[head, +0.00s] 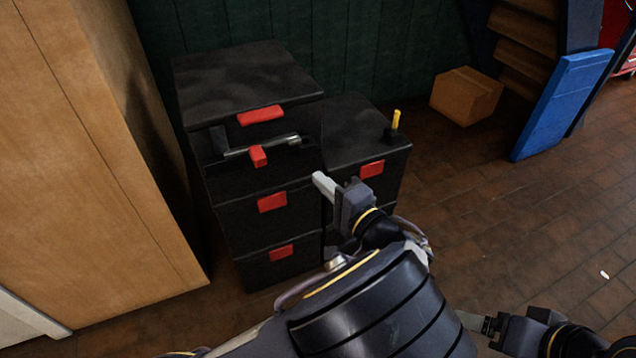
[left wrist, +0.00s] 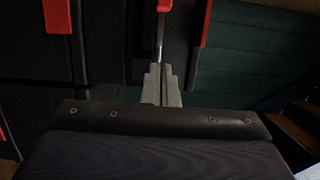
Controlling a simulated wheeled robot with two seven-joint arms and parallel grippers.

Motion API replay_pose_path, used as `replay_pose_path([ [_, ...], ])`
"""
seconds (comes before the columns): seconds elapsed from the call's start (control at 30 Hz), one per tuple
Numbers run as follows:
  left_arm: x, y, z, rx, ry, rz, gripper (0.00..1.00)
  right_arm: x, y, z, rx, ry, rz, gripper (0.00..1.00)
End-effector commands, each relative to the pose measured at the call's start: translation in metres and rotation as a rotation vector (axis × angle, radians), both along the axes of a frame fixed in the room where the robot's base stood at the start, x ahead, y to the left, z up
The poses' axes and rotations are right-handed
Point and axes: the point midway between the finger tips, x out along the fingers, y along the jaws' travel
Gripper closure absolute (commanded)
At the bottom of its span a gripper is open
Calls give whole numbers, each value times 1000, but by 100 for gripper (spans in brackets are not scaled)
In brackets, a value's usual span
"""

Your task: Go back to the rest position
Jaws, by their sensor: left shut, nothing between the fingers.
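My left gripper (head: 322,184) is shut and empty, in front of the black drawer cabinet in the head view. Its grey fingers also show pressed together in the left wrist view (left wrist: 161,86), with nothing between them. My right gripper (head: 484,324) is only partly visible low at the right, over the brown floor. Its fingers are too small and edge-on to tell if they are open.
A tall black drawer cabinet (head: 236,78) with red handles stands beside a lower black unit (head: 352,128). A wooden cabinet (head: 92,150) is left. A cardboard box (head: 466,96) stands behind; floor at right is mostly clear.

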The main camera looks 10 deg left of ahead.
Motion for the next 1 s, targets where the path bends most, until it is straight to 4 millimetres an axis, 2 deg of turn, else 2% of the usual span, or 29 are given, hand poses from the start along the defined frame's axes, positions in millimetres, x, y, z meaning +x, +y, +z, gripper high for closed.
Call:
replay_pose_path([
  [0.53,0,-1,0,0,0,1,100,0,0,0,0,0,0,17],
  [0.6,0,4,-2,-14,12,14,100,0,0,0,0,0,0,17],
  [0.67,-2,16,-7,-49,45,45,100,0,0,0,0,0,0,17],
  [0.77,-13,51,-26,-177,158,145,100,0,0,0,0,0,0,17],
  [0.9,-51,105,-62,-480,379,324,100,0,0,0,0,0,0,17],
  [1.0,-85,126,-79,-726,509,414,100,0,0,0,0,0,0,17],
])
